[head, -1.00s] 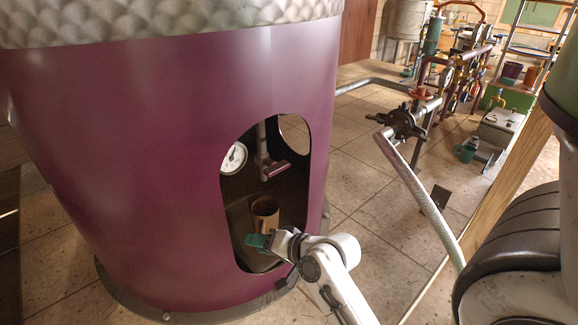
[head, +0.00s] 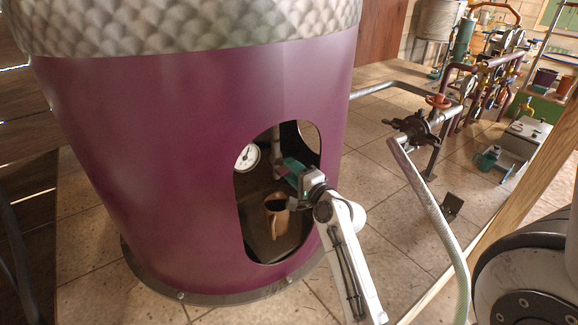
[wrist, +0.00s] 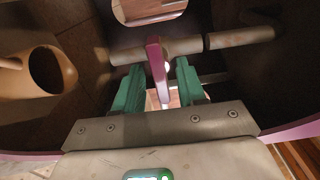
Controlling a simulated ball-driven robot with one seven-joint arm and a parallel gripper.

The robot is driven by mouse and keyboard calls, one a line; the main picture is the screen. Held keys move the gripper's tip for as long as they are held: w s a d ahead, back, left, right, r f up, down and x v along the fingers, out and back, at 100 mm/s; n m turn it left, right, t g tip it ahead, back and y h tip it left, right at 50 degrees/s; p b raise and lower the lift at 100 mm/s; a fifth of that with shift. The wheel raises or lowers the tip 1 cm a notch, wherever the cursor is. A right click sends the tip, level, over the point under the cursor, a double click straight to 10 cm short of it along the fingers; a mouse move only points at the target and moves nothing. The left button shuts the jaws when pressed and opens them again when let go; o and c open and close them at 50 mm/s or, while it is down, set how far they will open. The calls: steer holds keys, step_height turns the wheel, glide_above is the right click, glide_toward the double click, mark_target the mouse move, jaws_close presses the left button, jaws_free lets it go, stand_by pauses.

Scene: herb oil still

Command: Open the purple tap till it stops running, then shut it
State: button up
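The purple tap's handle (wrist: 156,58) is a flat lever on a grey pipe (wrist: 140,52) inside the opening of the big purple still (head: 150,170). My gripper (wrist: 159,75) has its two green fingers apart, one on each side of the handle, with a gap showing on both sides. In the head view my gripper (head: 293,170) reaches into the opening and mostly hides the tap. A brown mug (head: 277,217) stands below on the dark floor of the opening, looking dark inside. The mug (wrist: 48,70) also shows at the left in the wrist view. No stream is visible.
A white dial gauge (head: 247,157) sits inside the opening, left of my gripper. The opening's edges are close around my arm. To the right are a valve (head: 413,125) with a pale hose (head: 430,200) and a wooden beam (head: 500,215).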

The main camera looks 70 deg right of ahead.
steer(key=shift+x, duration=0.85)
jaws_close()
